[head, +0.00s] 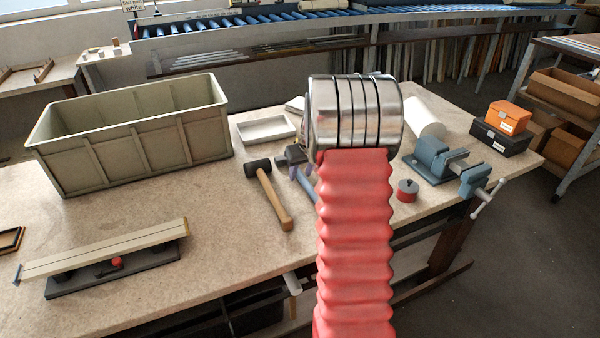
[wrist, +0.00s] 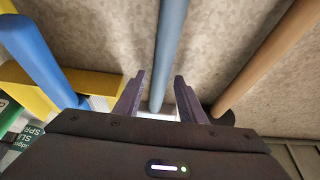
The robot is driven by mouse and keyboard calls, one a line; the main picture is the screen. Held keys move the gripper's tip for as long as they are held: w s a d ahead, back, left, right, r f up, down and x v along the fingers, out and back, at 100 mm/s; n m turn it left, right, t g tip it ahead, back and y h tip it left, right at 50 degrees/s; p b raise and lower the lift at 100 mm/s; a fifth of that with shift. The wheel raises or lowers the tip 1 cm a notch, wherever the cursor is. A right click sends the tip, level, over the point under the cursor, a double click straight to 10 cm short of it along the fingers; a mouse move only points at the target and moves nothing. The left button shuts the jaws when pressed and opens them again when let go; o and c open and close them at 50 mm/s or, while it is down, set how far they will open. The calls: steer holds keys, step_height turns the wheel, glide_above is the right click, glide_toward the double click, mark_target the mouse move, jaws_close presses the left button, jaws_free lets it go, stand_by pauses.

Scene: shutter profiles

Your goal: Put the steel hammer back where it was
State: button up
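A tool with a straight blue-grey handle, probably the steel hammer, lies on the workbench (head: 225,222). In the head view, only part of its handle (head: 305,184) shows beside my arm. My gripper (wrist: 160,77) is open, with one finger on each side of the handle. In the head view, my gripper (head: 302,170) is low over the bench, partly behind my arm.
A black-headed mallet (head: 275,198) with a wooden handle lies left of my gripper. A bright blue handle (wrist: 38,55) and a yellow piece (wrist: 98,82) are close by. A shallow tray (head: 267,130), a large crate (head: 190,140), a red tin (head: 407,191) and a vise (head: 433,158) surround this area.

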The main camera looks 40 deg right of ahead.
mark_target(307, 183)
steer(key=shift+r, duration=0.1)
steer(key=v, duration=1.2)
steer(key=shift+a, duration=0.1)
stand_by(0.6)
steer(key=s+a+r+n, duration=0.1)
steer(key=s+a+r, duration=0.15)
steer(key=a, duration=0.55)
steer(key=s+a+r, duration=0.2)
steer(key=a+r, duration=0.1)
steer(key=a, duration=0.4)
steer(key=s+a+r+n, duration=0.1)
steer(key=s+a+r, duration=0.2)
steer(key=a, duration=0.5)
steer(key=shift+n+t+y, duration=0.6)
steer(key=s+a, duration=0.4)
steer(key=s, duration=0.1)
steer(key=s+a+f, duration=0.1)
steer(key=s+a, duration=0.4)
steer(key=s+a+f, duration=0.1)
steer(key=s+a, duration=0.4)
steer(key=shift+s+a+f, duration=0.1)
steer(key=shift+s+f, duration=0.05)
steer(key=shift+s, duration=0.25)
